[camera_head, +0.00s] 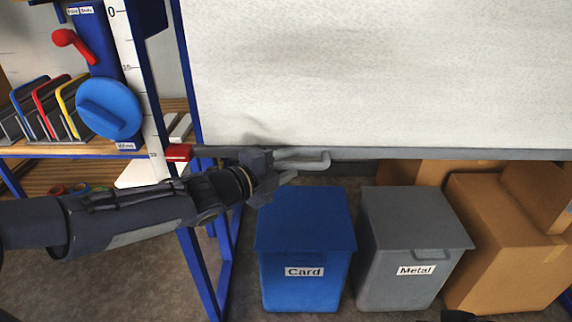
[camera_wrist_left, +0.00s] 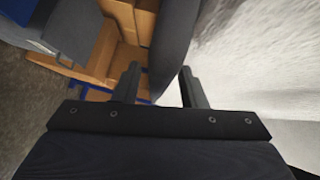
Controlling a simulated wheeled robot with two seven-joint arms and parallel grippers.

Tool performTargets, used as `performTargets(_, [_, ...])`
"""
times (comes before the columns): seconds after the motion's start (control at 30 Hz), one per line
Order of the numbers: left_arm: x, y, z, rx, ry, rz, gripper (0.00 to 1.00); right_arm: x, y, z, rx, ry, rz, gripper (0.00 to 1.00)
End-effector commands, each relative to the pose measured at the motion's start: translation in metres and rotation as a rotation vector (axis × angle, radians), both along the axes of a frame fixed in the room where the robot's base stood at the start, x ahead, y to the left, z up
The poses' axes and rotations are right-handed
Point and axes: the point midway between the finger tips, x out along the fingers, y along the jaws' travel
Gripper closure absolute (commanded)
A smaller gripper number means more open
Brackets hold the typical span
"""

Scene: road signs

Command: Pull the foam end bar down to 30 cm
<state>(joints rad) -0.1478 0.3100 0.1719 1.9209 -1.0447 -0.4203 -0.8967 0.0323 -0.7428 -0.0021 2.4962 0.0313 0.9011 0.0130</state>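The white foam sheet (camera_head: 380,75) hangs down to a long grey end bar (camera_head: 450,154). A red pointer (camera_head: 178,153) at the bar's left end stands beside the lowest visible mark of the vertical scale (camera_head: 133,70), whose small figures are hard to read. My left gripper (camera_head: 308,168) is at the bar, near its left part, with its fingers apart. In the left wrist view the bar (camera_wrist_left: 172,45) runs toward the gap between the open fingers (camera_wrist_left: 160,88); I cannot tell whether they touch it. A small dark part at the bottom edge may be my right gripper (camera_head: 458,316).
A blue Card bin (camera_head: 305,220) and a grey Metal bin (camera_head: 410,220) stand below the bar. Cardboard boxes (camera_head: 500,240) are at the right. A blue frame with a round blue knob (camera_head: 108,108) and red crank handle (camera_head: 70,42) is at the left.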

Motion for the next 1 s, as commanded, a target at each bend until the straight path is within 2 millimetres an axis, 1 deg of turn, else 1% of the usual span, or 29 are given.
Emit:
performTargets(0.17, [-0.001,0.000,0.000,0.000,0.000,0.000,0.62,0.000,0.000,0.000,0.000,0.000,0.000,1.00])
performTargets(0.27, [-0.005,0.005,0.002,0.001,-0.001,0.001,0.62,0.000,0.000,0.002,0.000,0.000,0.000,1.00])
performTargets(0.5, [-0.032,0.034,0.009,0.002,-0.001,0.004,0.62,0.000,0.000,0.013,0.000,0.000,0.000,1.00])
performTargets(0.7, [-0.050,0.052,0.012,0.001,-0.001,0.002,0.62,0.000,0.000,0.019,0.000,0.000,0.000,1.00])
performTargets(0.8, [-0.054,0.055,0.011,0.000,0.000,0.001,0.62,0.000,0.000,0.019,0.000,0.000,0.000,1.00])
performTargets(1.0, [-0.054,0.056,0.011,-0.001,0.001,0.000,0.62,0.000,0.000,0.019,0.000,0.000,0.000,1.00])
